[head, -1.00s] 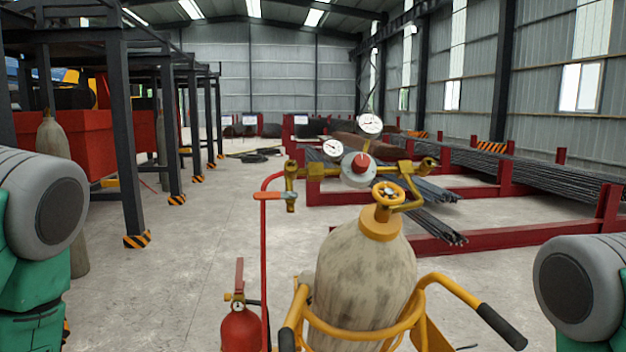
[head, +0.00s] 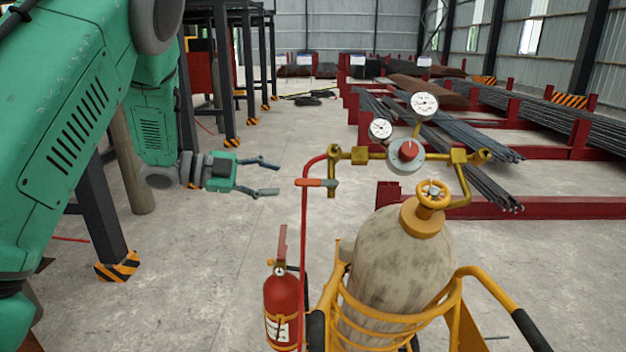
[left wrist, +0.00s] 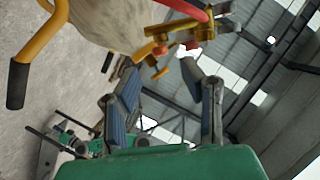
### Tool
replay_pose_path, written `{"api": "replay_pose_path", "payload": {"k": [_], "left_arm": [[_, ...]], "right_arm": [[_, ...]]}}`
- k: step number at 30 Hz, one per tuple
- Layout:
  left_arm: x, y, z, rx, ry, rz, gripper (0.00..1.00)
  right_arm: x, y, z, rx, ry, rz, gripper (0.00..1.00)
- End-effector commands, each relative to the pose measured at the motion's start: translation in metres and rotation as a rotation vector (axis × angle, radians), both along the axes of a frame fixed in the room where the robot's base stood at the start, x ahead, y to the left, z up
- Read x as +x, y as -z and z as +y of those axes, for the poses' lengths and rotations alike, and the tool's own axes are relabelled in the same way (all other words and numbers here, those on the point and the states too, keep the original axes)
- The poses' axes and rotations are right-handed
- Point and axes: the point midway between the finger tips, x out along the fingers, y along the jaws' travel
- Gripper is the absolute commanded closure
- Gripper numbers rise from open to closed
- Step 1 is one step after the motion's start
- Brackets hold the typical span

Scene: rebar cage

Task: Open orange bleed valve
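The orange bleed valve lever (head: 315,183) sits across the lower part of a brass fitting (head: 334,170), left of the regulator (head: 407,154) on the gas cylinder (head: 400,262). A red hose (head: 304,240) runs down beside it. My left gripper (head: 273,178) is open and empty, its two fingers apart and pointing right toward the lever, with a small gap in the picture. In the left wrist view the open fingers (left wrist: 160,72) show below the brass fitting (left wrist: 186,30); I cannot clearly make out the lever there. My right gripper is not in view.
A yellow cylinder cart (head: 455,290) with black handles holds the cylinder. A red fire extinguisher (head: 283,308) stands at its left. A dark post (head: 103,215) stands at left; rebar racks lie behind.

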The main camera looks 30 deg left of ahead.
Motion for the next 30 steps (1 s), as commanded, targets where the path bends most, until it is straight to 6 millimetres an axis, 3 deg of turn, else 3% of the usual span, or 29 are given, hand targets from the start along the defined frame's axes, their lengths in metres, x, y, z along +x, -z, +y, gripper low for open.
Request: {"api": "replay_pose_path", "payload": {"k": [4,12,25,26,28,30], "left_arm": [[0.024,0.007,-0.022,0.0,0.003,0.003,0.64],[0.054,0.018,-0.045,-0.002,0.0,0.001,0.64],[0.062,0.021,-0.052,-0.003,-0.002,0.001,0.64],[0.062,0.021,-0.053,-0.003,-0.002,0.001,0.71],[0.062,0.021,-0.053,-0.002,-0.002,0.0,0.95],[0.062,0.021,-0.053,-0.002,-0.002,0.0,1.0]], "right_arm": [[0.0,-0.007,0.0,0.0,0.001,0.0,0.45],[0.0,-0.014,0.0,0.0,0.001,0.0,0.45],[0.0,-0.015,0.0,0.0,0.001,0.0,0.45],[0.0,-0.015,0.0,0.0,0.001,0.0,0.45],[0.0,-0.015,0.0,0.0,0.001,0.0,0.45],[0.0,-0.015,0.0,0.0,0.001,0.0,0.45]]}}
